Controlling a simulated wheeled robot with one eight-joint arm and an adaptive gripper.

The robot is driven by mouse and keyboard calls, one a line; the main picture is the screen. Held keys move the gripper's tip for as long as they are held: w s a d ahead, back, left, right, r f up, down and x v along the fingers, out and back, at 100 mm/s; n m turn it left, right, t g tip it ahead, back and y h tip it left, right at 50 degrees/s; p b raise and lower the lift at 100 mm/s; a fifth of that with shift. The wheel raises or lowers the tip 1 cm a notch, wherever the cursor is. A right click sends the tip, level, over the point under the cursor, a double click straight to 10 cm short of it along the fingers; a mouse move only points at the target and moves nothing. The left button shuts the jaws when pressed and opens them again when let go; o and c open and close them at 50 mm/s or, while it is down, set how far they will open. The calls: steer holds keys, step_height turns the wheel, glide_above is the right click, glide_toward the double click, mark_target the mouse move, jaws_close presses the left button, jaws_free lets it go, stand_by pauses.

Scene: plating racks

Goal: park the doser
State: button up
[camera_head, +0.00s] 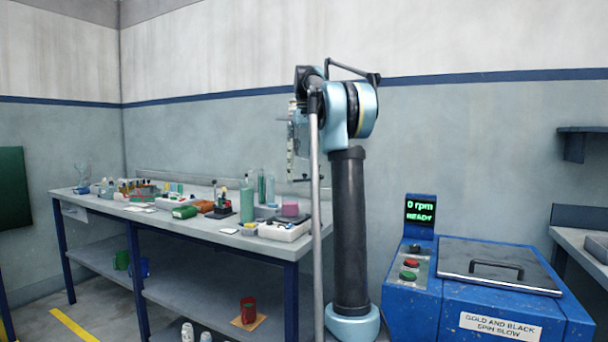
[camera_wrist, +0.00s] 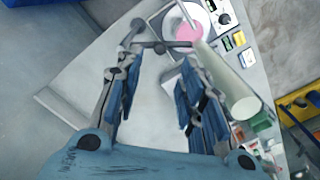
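My gripper (camera_wrist: 160,62) points down over the bench in the wrist view. Its blue-padded fingers stand apart, with bare grey benchtop showing between them and nothing clearly held. A dark bar with round knobs shows just beyond the fingertips; I cannot tell whether it touches them. In the head view my gripper hangs above the bench's right end, partly hidden by my arm. I cannot single out the doser for certain in either view. A pale green cylinder (camera_wrist: 231,84) stands close to the right finger in the wrist view.
The grey bench (camera_head: 225,238) carries bottles, trays and small boxes. A white device (camera_head: 287,231) with a pink vessel (camera_head: 290,208) sits at its right end. A blue spin-blow machine (camera_head: 485,290) stands to the right. A red container (camera_head: 248,309) is on the lower shelf.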

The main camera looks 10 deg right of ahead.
step_height(320, 180, down, 9)
steer(key=shift+r, duration=0.2)
steer(key=shift+c, duration=0.6)
jaws_close()
